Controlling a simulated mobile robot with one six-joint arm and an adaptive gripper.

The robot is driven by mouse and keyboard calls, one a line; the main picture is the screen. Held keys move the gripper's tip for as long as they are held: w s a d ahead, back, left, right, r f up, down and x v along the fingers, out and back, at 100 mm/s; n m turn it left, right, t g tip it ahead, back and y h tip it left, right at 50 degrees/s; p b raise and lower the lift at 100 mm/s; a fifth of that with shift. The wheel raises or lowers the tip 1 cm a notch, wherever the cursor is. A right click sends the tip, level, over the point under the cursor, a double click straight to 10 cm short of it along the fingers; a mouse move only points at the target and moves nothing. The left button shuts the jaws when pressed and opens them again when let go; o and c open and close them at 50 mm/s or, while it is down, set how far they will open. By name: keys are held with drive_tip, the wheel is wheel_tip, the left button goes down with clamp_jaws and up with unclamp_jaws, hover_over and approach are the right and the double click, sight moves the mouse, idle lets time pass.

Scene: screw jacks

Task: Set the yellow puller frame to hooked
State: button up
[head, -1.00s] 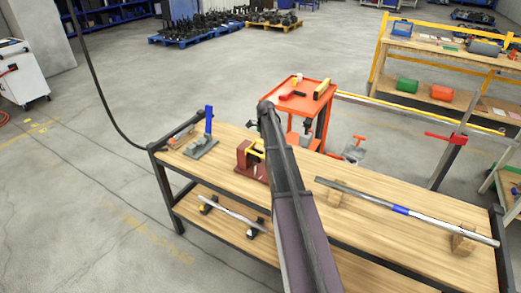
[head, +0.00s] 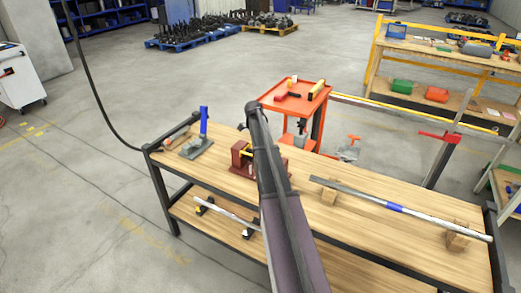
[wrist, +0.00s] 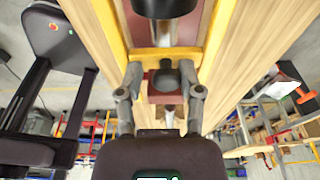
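The yellow puller frame (wrist: 207,50) fills the upper middle of the wrist view, with side bars and a crossbar around a dark red body and a steel shaft (wrist: 163,32). In the head view a bit of the yellow frame (head: 246,153) shows at the dark red jack (head: 238,160) on the workbench, mostly hidden by my arm. My gripper (wrist: 160,78) is open, its fingers apart at the crossbar, on either side of a dark round knob (wrist: 166,77). Whether the fingers touch the frame I cannot tell.
On the workbench (head: 350,225), a grey tool with a blue lever (head: 203,122) stands left of the jack. A long bar (head: 395,207) rests on wooden blocks to the right. An orange cart (head: 296,92) stands behind the bench.

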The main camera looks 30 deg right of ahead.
drive_tip(key=shift+o, duration=0.7)
drive_tip(key=shift+f, duration=0.1)
drive_tip(key=shift+d, duration=0.2)
